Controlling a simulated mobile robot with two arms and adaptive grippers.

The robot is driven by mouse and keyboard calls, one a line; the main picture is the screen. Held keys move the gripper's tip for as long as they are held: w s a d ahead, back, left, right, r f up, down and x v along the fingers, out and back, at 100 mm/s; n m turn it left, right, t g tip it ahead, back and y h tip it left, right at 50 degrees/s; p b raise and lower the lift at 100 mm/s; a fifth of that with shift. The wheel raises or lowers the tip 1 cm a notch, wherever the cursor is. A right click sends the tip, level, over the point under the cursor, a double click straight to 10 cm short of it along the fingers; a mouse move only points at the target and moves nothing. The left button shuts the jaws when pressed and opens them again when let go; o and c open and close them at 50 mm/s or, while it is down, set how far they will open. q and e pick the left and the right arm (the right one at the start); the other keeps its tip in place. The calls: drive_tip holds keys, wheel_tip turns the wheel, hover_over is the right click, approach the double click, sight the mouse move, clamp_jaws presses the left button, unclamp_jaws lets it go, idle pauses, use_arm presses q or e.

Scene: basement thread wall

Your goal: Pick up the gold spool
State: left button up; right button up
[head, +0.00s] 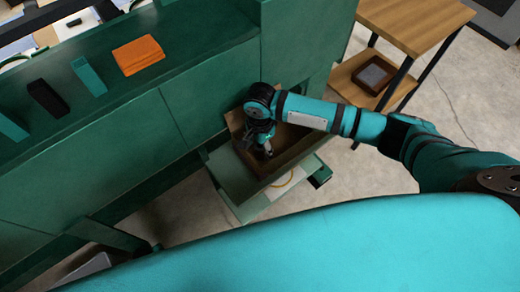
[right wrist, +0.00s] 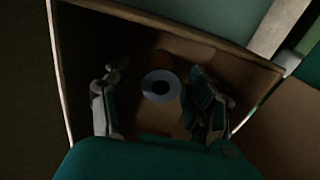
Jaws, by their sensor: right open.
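In the right wrist view a round spool end (right wrist: 161,86) shows as a pale grey ring with a dark centre. It is inside a brown box (right wrist: 240,58), between the two fingers of my right gripper (right wrist: 160,104). The fingers are open, one on each side, with a gap to the ring. The light is dim and I cannot tell whether the spool is gold. In the head view my right gripper (head: 267,151) points down into the brown box (head: 300,157), and the arm hides the spool. My left gripper is not in view.
The box stands on a pulled-out green drawer (head: 233,186) of a green cabinet (head: 120,140). The box walls stand close around my right gripper. An orange cloth (head: 138,55) and several small blocks lie on the cabinet's upper ledge. A wooden shelf unit (head: 415,22) stands at upper right.

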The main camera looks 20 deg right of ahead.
drive_tip(key=shift+f, duration=0.5)
drive_tip(key=c, duration=1)
